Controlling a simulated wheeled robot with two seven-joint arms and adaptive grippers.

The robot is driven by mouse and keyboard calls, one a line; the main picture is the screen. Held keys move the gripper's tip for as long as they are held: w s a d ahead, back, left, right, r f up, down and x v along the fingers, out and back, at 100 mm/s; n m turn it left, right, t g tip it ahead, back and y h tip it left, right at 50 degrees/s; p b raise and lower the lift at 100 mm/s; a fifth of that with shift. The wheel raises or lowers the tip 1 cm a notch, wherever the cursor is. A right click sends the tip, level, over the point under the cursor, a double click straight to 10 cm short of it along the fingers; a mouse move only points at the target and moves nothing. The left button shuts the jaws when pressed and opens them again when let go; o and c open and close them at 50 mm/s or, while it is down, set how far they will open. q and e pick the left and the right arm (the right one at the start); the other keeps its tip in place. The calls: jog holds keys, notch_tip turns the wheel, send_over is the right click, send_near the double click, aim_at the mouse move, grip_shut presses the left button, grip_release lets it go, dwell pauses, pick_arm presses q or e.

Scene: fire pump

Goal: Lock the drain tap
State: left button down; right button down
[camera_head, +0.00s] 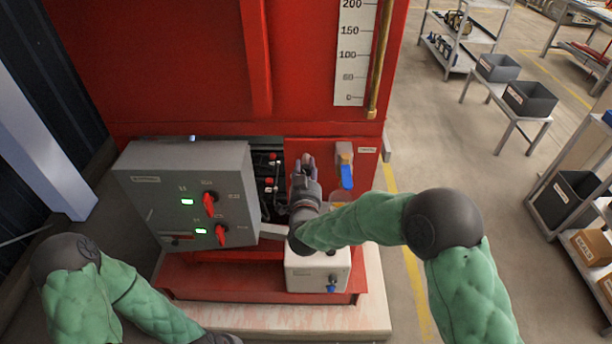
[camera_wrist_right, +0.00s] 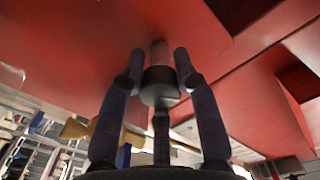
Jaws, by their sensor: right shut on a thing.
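A brass tap with a blue lever (camera_head: 346,176) is on the red housing, just right of my right gripper (camera_head: 306,166). In the right wrist view its brass body (camera_wrist_right: 98,130) shows at lower left, apart from the fingers. A second small blue-handled tap (camera_head: 332,284) is on the white box below. I cannot tell by label which is the drain tap. My right gripper is shut on a small dark round piece with a reddish end (camera_wrist_right: 159,82), close to the red housing.
A grey control box (camera_head: 150,179) with red switches and green lights stands left of my right gripper. A red tank with a level scale (camera_head: 353,50) rises behind. The floor to the right is clear up to a bench with dark crates (camera_head: 530,98).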

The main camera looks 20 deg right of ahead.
jog(key=m+b, duration=0.3)
jog(key=m, duration=0.1)
jog(key=shift+d+r+b, duration=0.1)
jog(key=shift+b, duration=0.2)
jog(key=shift+r+m+b, duration=0.1)
jog(key=shift+m+b, duration=0.7)
jog(key=shift+m, duration=0.1)
jog(key=c, duration=0.9)
grip_release()
